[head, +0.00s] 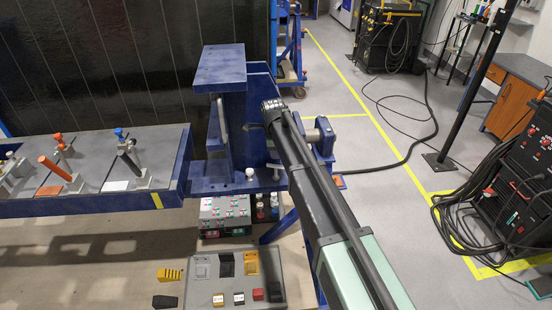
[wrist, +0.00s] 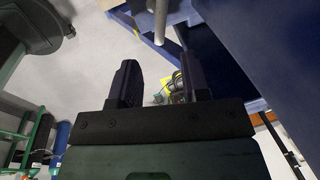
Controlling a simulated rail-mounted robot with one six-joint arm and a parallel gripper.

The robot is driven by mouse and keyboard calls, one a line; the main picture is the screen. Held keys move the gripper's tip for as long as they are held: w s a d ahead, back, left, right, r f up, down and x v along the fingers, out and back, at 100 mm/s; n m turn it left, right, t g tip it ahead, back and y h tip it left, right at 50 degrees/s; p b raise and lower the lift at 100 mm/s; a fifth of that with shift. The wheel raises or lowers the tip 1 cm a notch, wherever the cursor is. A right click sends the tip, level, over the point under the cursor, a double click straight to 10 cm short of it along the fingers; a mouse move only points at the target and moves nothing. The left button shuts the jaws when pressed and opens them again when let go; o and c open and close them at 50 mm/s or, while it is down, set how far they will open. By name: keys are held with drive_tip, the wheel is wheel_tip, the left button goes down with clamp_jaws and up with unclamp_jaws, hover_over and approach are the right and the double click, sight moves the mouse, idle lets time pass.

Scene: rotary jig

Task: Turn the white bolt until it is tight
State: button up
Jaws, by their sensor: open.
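A small white bolt head (head: 250,173) stands on the ledge of the blue jig frame (head: 222,184) in the head view. In the wrist view my gripper (wrist: 161,75) is open, with its two black fingers apart and nothing between them. A pale grey rod (wrist: 160,22) comes in from the top edge, beyond the fingertips and apart from them. I cannot tell whether this rod is the bolt. In the head view my arm reaches up to the jig's right side, and my gripper cannot be made out there.
The blue jig table (head: 95,205) with several clamps (head: 63,168) extends to the left. A grey panel with coloured buttons (head: 236,282) is at the bottom. A control box (head: 226,213) sits under the ledge. Cables (head: 460,225) lie on the floor at right.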

sight(276, 168)
drive_tip(key=n, duration=0.6)
drive_tip(key=w+n, duration=0.1)
drive_tip(key=n, duration=0.5)
drive_tip(key=f+n+g, duration=0.1)
drive_tip(key=n, duration=0.5)
drive_tip(key=shift+w+b, duration=0.2)
drive_tip(key=shift+b, duration=0.15)
drive_tip(key=n, duration=0.4)
drive_tip(key=shift+w+f+n, duration=0.1)
drive_tip(key=shift+n, duration=0.2)
drive_tip(key=n, duration=0.4)
drive_tip(key=shift+w+f+n+g, duration=0.1)
drive_tip(key=shift+w+n+g, duration=0.05)
drive_tip(key=shift+n+g, duration=0.15)
drive_tip(key=n, duration=0.6)
wheel_tip(276, 168, down, 11)
drive_tip(key=b, duration=1.1)
drive_tip(key=shift+w+f, duration=0.1)
drive_tip(key=shift+r, duration=0.2)
drive_tip(key=shift+c, duration=0.2)
